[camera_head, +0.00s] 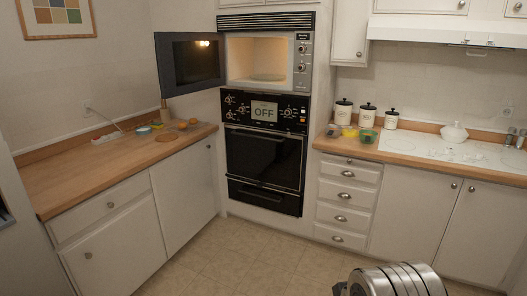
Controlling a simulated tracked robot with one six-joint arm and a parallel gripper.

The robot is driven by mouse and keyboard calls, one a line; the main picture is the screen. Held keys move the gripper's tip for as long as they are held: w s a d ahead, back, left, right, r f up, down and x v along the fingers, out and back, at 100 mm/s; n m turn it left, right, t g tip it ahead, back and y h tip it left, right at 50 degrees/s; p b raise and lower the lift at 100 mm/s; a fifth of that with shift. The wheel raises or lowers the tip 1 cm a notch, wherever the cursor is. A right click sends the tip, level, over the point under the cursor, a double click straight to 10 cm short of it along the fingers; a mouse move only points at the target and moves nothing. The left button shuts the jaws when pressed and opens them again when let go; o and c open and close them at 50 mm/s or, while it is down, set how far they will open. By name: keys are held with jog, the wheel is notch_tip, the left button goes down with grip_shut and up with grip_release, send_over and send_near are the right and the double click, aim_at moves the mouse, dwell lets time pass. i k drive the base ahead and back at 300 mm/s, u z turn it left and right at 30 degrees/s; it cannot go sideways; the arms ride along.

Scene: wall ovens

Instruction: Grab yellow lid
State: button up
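Two small yellow things show, and both are too small to tell for sure which is the lid. One is a yellow round item (350,132) on the right counter, beside a green bowl (368,136). The other is a small yellowish item (157,125) on the left counter, close to a blue round item (143,129). The fingers of my gripper are not in view. Only a ribbed metal part of my arm shows at the bottom edge, far from both counters.
The microwave door (188,62) stands open over the left counter (80,178). The oven (265,155) below is shut. Oranges (183,125) and a round board (165,138) lie on the left counter. Canisters (343,112) stand behind the green bowl. The floor (235,260) is clear.

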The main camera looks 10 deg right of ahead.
aim_at(349, 133)
jog(key=z, duration=0.05)
jog(key=i, duration=2.45)
jog(key=z, duration=0.35)
jog(key=i, duration=1.35)
jog(key=z, duration=0.1)
